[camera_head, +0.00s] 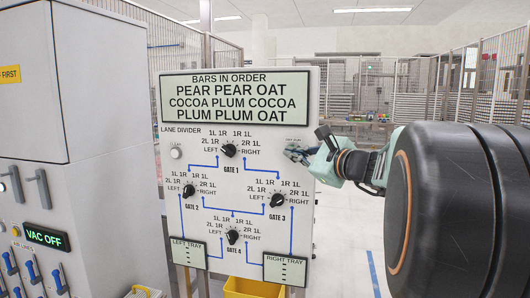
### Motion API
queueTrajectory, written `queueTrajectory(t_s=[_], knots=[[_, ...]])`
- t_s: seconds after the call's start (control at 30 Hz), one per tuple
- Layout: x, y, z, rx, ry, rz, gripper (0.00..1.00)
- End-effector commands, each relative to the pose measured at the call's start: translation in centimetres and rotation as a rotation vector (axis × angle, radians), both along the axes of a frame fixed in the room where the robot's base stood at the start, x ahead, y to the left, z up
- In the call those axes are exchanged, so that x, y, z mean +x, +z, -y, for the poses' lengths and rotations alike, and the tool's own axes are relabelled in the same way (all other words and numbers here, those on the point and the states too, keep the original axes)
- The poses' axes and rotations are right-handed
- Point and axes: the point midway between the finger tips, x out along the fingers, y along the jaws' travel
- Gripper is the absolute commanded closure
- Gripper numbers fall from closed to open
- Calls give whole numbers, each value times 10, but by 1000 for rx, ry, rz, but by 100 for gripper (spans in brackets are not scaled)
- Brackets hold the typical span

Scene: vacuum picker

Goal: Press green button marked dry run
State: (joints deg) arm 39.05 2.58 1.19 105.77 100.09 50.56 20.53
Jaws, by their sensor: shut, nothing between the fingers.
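A white control panel (170,220) stands upright in the middle of the head view. A tiny label (296,139) on its upper right is too small to read for certain. My gripper (292,153) is shut and empty, with its fingertips at the panel face just below that label. No green button shows; the gripper covers the spot under the label. I cannot tell whether the fingertips touch the panel.
The panel carries several black gate knobs, such as the gate 1 knob (229,151) and the gate 3 knob (277,200). A grey cabinet (105,90) with levers stands at left. A yellow bin (254,288) is below. Pale floor (345,250) lies open right of the panel.

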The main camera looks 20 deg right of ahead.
Motion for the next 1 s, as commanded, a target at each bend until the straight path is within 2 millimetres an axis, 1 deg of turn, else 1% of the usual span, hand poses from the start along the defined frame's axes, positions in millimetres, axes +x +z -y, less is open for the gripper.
queueTrajectory(t_s=[1.0], knots=[[6,0,5,0,-1,-1,100]])
